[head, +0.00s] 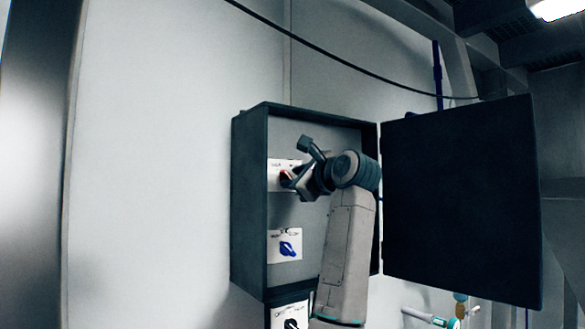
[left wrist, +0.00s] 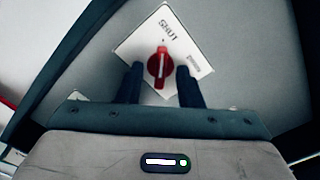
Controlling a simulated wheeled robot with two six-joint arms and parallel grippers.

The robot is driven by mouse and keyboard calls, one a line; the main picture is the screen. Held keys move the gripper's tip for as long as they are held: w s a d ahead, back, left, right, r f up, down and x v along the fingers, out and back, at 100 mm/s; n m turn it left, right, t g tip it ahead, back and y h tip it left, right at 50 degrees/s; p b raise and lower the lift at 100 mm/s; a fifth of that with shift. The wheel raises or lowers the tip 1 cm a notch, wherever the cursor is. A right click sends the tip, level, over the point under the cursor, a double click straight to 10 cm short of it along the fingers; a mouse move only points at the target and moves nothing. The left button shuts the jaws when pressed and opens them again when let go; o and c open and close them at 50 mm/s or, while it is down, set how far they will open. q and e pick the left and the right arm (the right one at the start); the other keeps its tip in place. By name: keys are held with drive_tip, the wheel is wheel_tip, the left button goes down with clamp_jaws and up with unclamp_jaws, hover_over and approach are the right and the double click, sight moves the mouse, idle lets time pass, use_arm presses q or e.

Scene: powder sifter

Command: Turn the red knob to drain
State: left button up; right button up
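The red knob (head: 285,179) is on a white plate on the left of the open dark cabinet's back, largely hidden by my left gripper in the head view. In the left wrist view the red knob (left wrist: 159,68) sits on the tilted white plate (left wrist: 148,42). The plate reads SHUT above the knob; a smaller word at its right is too blurred to read. The knob's grip bar runs nearly upright in that view. My left gripper (head: 295,184) is open, one dark finger on each side of the knob, with visible gaps. My right gripper is not in view.
A blue knob (head: 288,249) on a white plate is below in the cabinet (head: 249,200). A black knob (head: 291,325) is lower still. The cabinet door (head: 460,200) stands open to the right of my arm. Small pipe fittings (head: 460,309) show at the lower right.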

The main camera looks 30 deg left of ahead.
use_arm(q)
drive_tip(key=shift+w+a+r, duration=0.1)
drive_tip(key=shift+a+r, duration=0.05)
drive_tip(key=shift+a, duration=0.2)
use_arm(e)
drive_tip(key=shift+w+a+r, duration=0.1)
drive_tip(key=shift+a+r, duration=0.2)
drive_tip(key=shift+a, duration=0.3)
use_arm(q)
clamp_jaws()
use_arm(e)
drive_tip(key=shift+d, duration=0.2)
